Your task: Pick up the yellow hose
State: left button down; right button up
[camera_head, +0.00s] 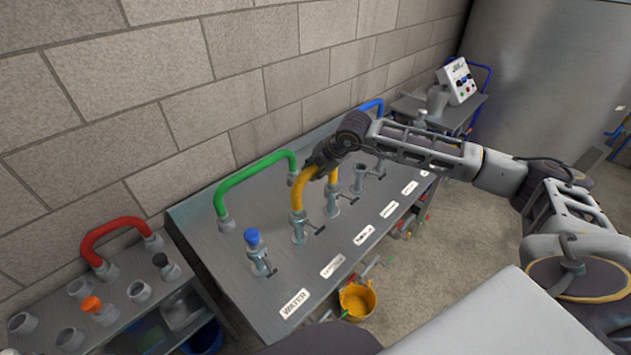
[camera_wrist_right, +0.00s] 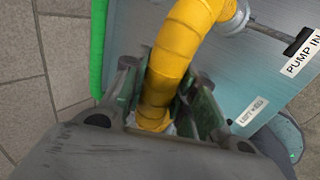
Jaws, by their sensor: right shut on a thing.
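The yellow hose (camera_head: 297,195) is a short bent pipe over the front row of valves on the grey metal panel table. Its left end comes down to a valve fitting; its right end is close to the fitting beside it. My right gripper (camera_head: 324,160) is shut on the top of the hose from above. In the right wrist view the yellow hose (camera_wrist_right: 182,48) runs between the two fingers (camera_wrist_right: 160,100), with a metal coupling at its upper end. I cannot tell whether the ends are seated. My left gripper is not in view.
A green hose (camera_head: 250,178) arches just behind, and a blue hose (camera_head: 371,105) is farther right. A blue-capped fitting (camera_head: 252,237) stands to the left. A red hose (camera_head: 118,227) lies on a side table. A yellow bucket (camera_head: 357,301) is on the floor. The brick wall is close behind.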

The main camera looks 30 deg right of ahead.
jog(key=shift+r, duration=0.2)
jog(key=shift+r+b, duration=0.9)
jog(key=shift+r, duration=4)
jog(key=shift+f, duration=0.1)
